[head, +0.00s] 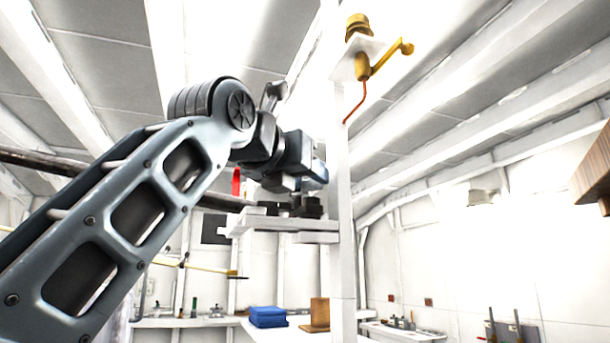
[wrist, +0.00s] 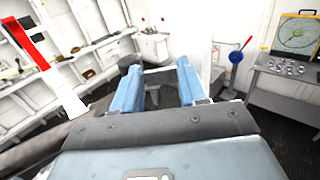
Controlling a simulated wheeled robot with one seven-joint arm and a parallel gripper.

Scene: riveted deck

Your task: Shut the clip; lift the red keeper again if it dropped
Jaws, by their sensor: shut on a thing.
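My gripper (head: 318,174) is beside a white post, above a small shelf with black parts. In the wrist view its two blue fingers (wrist: 160,84) stand apart, with a dark grey piece (wrist: 161,96) between them. I cannot tell whether this piece is the clip; the grip hides most of it. A red bar (wrist: 26,44) shows at the upper left of the wrist view, apart from my fingers. A red upright piece (head: 236,181) shows left of my gripper in the head view. I cannot tell which red part is the keeper.
The white post (head: 341,200) rises close to my gripper. The white shelf (head: 275,225) is under it, with black parts (head: 305,207). A yellow lever (head: 388,60) and thin red rod (head: 357,106) are higher on the post. A blue stack (head: 268,317) lies below.

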